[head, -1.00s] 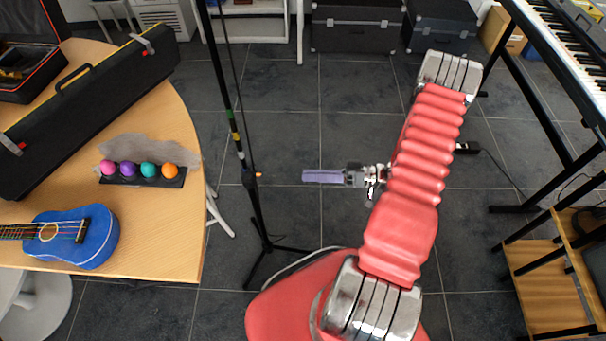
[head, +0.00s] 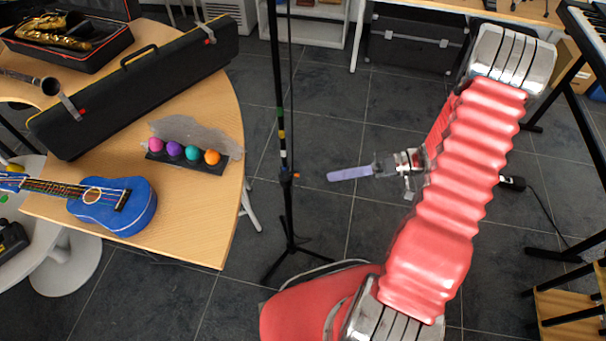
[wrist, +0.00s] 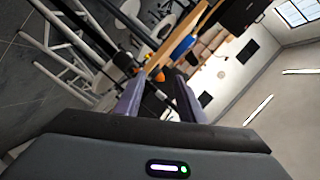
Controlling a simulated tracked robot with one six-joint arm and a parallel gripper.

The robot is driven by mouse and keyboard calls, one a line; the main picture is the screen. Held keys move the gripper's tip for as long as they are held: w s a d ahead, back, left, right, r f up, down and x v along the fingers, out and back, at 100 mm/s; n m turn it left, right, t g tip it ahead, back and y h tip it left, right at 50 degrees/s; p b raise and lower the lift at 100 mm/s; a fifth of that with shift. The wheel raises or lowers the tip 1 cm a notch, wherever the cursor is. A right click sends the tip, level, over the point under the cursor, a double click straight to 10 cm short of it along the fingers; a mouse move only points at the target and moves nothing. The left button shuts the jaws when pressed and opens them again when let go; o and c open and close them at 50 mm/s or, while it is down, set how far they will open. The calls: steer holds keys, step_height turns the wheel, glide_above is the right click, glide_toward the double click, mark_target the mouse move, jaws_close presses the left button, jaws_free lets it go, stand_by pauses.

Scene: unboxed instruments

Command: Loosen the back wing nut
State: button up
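A black upright stand (head: 289,215) with coloured bands stands on the floor beside the table. A small orange part (head: 296,175), which looks like a wing nut, sticks out from its pole. I cannot tell whether it is the back one. My gripper (head: 330,177) is to the right of it, with a gap between them in the picture, its purple fingers pointing left at about its height. In the wrist view my gripper (wrist: 158,92) has two purple fingers spread apart with nothing held between them. An orange spot (wrist: 160,76) shows beyond and between the fingertips.
The wooden table (head: 215,225) at left holds a blue ukulele (head: 115,205), a row of coloured egg shapes (head: 175,150) and a long black case (head: 140,85). A keyboard stand (head: 580,130) is at right. Floor around the stand's legs is mostly clear.

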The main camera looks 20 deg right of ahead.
steer(key=s+a+r+m+h, duration=0.1)
steer(key=s+a+r+h, duration=0.2)
steer(key=r, duration=0.6)
steer(key=s+a+r+m+t+h, duration=0.1)
steer(key=s+a+r+h, duration=0.2)
steer(key=r+h, duration=0.4)
steer(key=s+a+r+m+t+h, duration=0.1)
steer(key=s+a+r+h, duration=0.2)
steer(key=r, duration=0.8)
steer(key=shift+s+a+h, duration=0.35)
steer(key=shift+s+h, duration=0.55)
steer(key=shift+s, duration=0.4)
steer(key=shift+c, duration=0.6)
